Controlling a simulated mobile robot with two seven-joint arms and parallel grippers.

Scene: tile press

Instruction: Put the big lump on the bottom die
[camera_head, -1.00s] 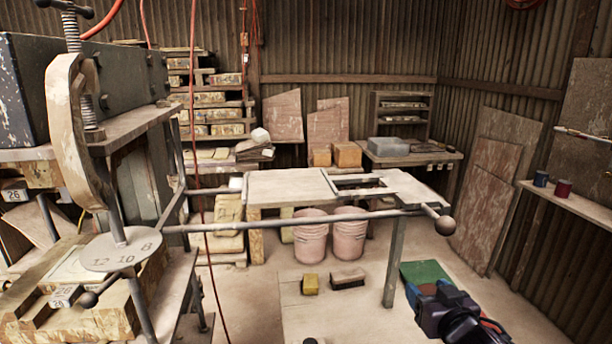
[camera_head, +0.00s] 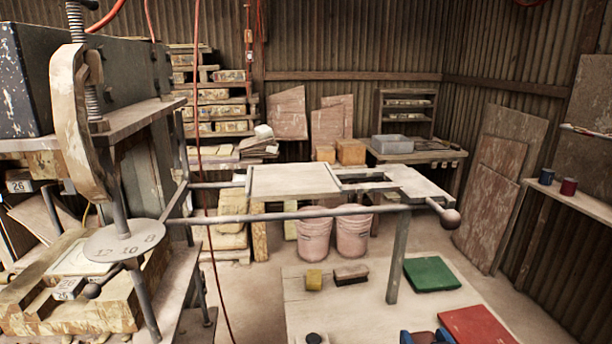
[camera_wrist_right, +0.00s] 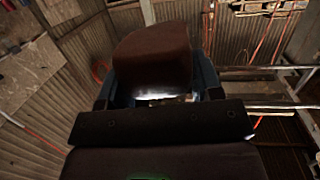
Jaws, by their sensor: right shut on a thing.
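My right gripper (camera_head: 424,338) shows only as blue tips at the bottom edge of the head view. In the right wrist view, its two blue fingers are shut on a big brown lump (camera_wrist_right: 153,58), one finger on each side. The lump is dark and clear of any surface there. My left gripper is not in view.
The press's numbered disc (camera_head: 125,240) and long ball-ended bar (camera_head: 320,213) stand over the near area.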

